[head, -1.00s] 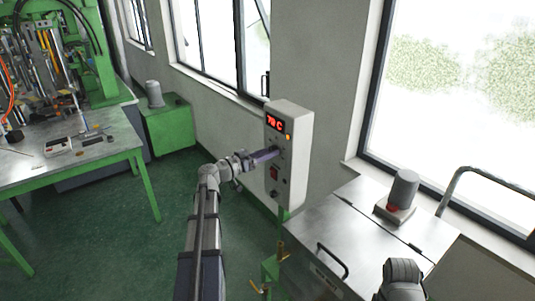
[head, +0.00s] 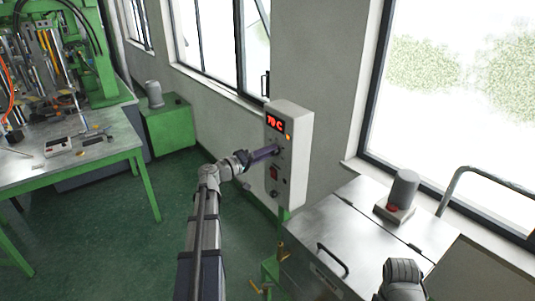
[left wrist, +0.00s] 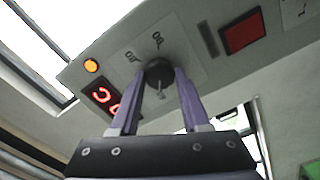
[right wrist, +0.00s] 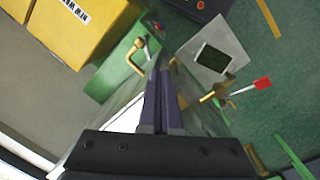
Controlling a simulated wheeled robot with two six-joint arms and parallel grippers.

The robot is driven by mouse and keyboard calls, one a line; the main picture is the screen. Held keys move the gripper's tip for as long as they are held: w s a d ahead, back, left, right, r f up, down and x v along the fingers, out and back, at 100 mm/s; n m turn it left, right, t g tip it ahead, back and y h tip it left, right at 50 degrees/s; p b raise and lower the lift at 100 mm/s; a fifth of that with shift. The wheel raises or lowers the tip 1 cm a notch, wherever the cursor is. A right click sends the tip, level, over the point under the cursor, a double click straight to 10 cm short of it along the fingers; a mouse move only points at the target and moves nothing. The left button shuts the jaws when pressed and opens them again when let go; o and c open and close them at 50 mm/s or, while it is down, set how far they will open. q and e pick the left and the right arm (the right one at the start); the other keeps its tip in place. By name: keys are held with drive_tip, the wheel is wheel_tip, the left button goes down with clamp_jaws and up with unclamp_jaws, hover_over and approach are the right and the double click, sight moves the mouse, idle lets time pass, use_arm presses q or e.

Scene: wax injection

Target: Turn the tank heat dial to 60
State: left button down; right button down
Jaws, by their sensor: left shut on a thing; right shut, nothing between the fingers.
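The control box (head: 291,185) is a pale box on a green post by the wall. Its red display (head: 275,122) reads about 70 C, the second digit unclear. The tank heat dial (left wrist: 158,72) is a small dark knob with number marks on the plate around it. My left gripper (head: 275,150) is shut on the dial, one finger on each side, and hides it in the head view; its fingers also show in the left wrist view (left wrist: 160,88). My right gripper (right wrist: 159,100) is shut and empty, away from the box; its fingers are outside the head view.
Below the dial is a red switch (head: 274,173). An orange lamp (left wrist: 91,66) sits beside the display. A metal-topped tank (head: 335,215) stands right of the box. A workbench (head: 100,152) stands at left, with open green floor between.

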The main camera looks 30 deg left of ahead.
use_arm(q)
drive_tip(key=shift+n, duration=0.6)
drive_tip(key=shift+c, duration=1.9)
unclamp_jaws()
drive_tip(key=v, duration=0.7)
drive_tip(key=shift+s+a, duration=0.2)
drive_tip(key=shift+s, duration=0.2)
